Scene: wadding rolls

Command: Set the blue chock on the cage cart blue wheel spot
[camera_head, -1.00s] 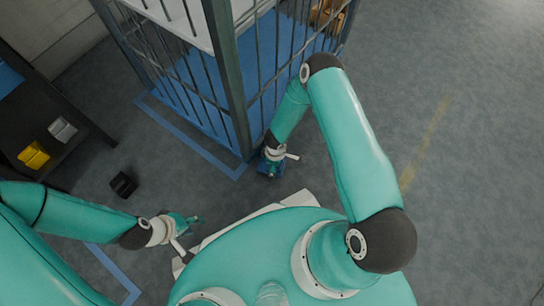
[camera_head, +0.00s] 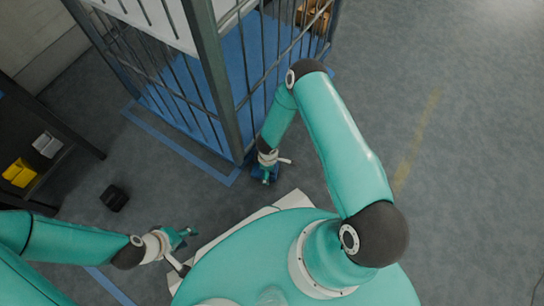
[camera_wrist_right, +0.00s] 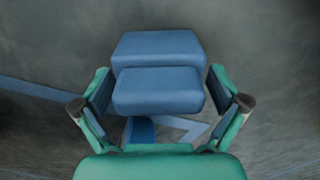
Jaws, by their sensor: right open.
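The blue chock (camera_wrist_right: 158,92) shows in the right wrist view as a two-step blue block between the spread fingers. In the head view only a bit of its blue (camera_head: 259,179) shows, low at the foot of the cage cart's near corner. My right gripper (camera_head: 267,173) is above it, its fingers open on either side in the wrist view (camera_wrist_right: 160,112). The cage cart (camera_head: 222,90) has grey bars and a blue floor. Which mark is the blue wheel spot I cannot tell. My left gripper (camera_head: 186,236) hangs apart at lower left; its jaws are too small to read.
Blue tape (camera_head: 180,147) runs on the floor along the cart. A black block (camera_head: 115,198) lies on the floor at left. A dark shelf (camera_head: 85,140) at far left bears a yellow item (camera_head: 19,173) and a grey one (camera_head: 47,145). The floor at right is clear.

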